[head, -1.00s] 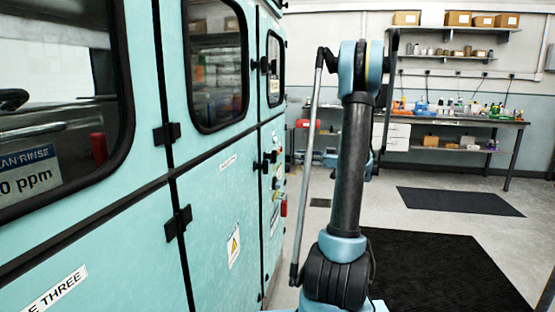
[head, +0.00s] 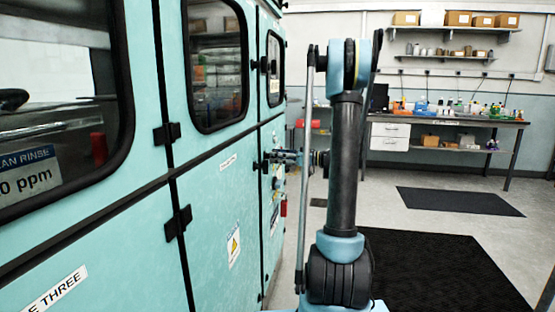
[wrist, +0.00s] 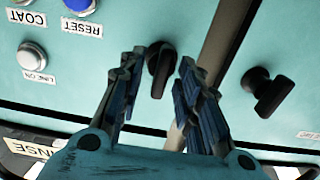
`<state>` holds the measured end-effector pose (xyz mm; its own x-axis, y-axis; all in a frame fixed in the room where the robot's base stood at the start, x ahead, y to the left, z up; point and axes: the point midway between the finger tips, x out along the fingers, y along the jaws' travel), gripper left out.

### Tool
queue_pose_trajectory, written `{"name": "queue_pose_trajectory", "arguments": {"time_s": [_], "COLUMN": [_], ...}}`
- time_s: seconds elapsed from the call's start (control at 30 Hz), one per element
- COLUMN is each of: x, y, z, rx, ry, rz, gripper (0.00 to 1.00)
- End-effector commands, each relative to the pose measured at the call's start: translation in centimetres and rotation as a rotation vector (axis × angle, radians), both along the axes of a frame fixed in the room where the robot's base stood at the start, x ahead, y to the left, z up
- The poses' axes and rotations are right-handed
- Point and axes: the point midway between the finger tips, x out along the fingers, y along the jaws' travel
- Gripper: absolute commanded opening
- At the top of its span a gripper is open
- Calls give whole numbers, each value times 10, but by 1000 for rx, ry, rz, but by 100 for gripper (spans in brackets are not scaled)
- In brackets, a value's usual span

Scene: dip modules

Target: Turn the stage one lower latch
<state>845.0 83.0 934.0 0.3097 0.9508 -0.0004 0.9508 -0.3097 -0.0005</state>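A black latch handle (wrist: 160,72) is on the teal cabinet front in the wrist view, beside a seam and below the buttons in that picture. My gripper (wrist: 161,64) has its fingers spread, one on each side of this handle. I cannot tell whether either finger touches it. A second black latch (wrist: 268,92) is to the right, outside the fingers. In the head view my gripper (head: 285,157) reaches left to the far cabinet panel, at the lower latch (head: 262,164), which it partly hides.
A blue button (wrist: 80,6) marked RESET and a silver LINE ON button (wrist: 32,55) are near the fingers. An upper latch (head: 262,65) and nearer latches (head: 167,133) are on the cabinet. Open floor with a dark mat (head: 430,265) is at the right.

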Motion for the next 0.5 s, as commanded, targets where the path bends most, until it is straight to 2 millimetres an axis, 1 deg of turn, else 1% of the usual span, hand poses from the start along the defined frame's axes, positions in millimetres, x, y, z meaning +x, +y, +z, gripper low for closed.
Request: {"name": "queue_pose_trajectory", "arguments": {"time_s": [0.1, 0.13, 0.23, 0.27, 0.5], "x": [0, 0, 0, 0, 0], "y": [0, 0, 0, 0, -1], "z": [0, 0, 0, 0, 0], "rx": [0, 0, 0, 0, 1], "ry": [0, 0, 0, 0, 3], "rz": [0, 0, 0, 0, 0], "gripper": [32, 27, 4, 0, 0]}}
